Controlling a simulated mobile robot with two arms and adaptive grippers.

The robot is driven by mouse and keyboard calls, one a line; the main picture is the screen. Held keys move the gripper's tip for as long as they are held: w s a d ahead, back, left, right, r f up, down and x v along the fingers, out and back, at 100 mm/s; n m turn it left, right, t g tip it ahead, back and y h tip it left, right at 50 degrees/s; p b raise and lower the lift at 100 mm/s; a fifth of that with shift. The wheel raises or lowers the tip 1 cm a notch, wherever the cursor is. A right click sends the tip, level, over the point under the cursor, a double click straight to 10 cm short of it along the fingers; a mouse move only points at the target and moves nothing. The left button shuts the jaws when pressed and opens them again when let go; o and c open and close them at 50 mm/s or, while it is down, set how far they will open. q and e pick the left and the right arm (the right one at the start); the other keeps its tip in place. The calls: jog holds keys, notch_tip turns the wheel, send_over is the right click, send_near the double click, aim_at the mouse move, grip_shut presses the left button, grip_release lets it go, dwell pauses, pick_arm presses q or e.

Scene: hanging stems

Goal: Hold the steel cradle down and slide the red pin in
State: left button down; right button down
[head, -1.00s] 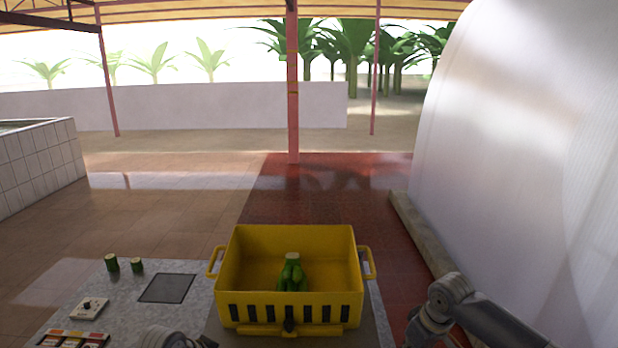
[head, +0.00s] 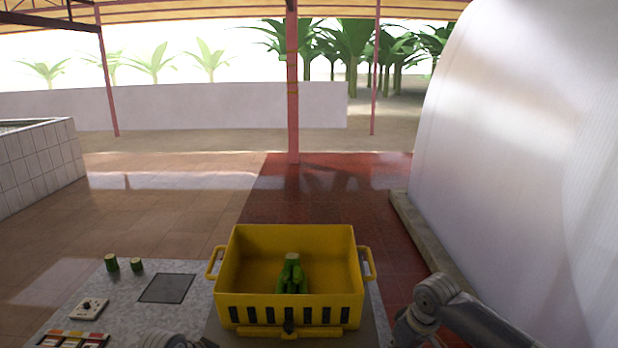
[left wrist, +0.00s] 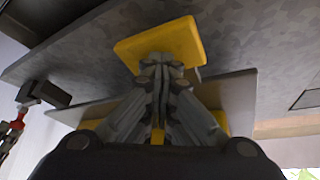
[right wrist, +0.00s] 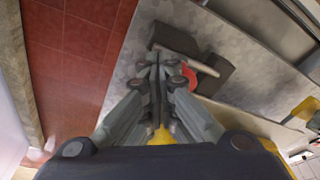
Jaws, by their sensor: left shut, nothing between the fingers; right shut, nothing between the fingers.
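In the left wrist view my left gripper (left wrist: 160,68) is shut and empty. Its tips are at the near edge of a yellow plate (left wrist: 165,40); I cannot tell whether they touch. A dark grey block (left wrist: 52,94) is at the left, with a red piece (left wrist: 14,130), perhaps the red pin, below it. In the right wrist view my right gripper (right wrist: 158,62) is shut and empty, its tips beside a dark grey block (right wrist: 212,65), perhaps the steel cradle. A red rounded part (right wrist: 208,82) shows partly behind the fingers. Neither gripper's fingers show in the head view.
A yellow crate (head: 290,312) holding a green bunch (head: 292,277) stands at the front centre. The grey bench (head: 120,290) left of it carries two green stem pieces, a dark square plate (head: 166,288) and a small control box (head: 89,308). A pale curved wall (head: 530,130) rises at the right.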

pick_arm(q)
jog(key=shift+f, duration=0.1)
pick_arm(e)
jog(key=shift+a, duration=1.3)
jog(key=shift+d+r, duration=0.45)
jog(key=shift+r, duration=0.4)
jog(key=shift+d+r, duration=0.5)
jog(key=shift+r, duration=0.3)
jog(key=shift+d+r, duration=0.45)
jog(key=shift+r, duration=0.4)
jog(key=shift+s, duration=0.1)
jog(key=s+r, duration=0.3)
jog(key=s, duration=0.3)
jog(key=shift+w, duration=0.1)
pick_arm(q)
jog(key=shift+r, duration=1)
notch_tip(320, 180, up, 7)
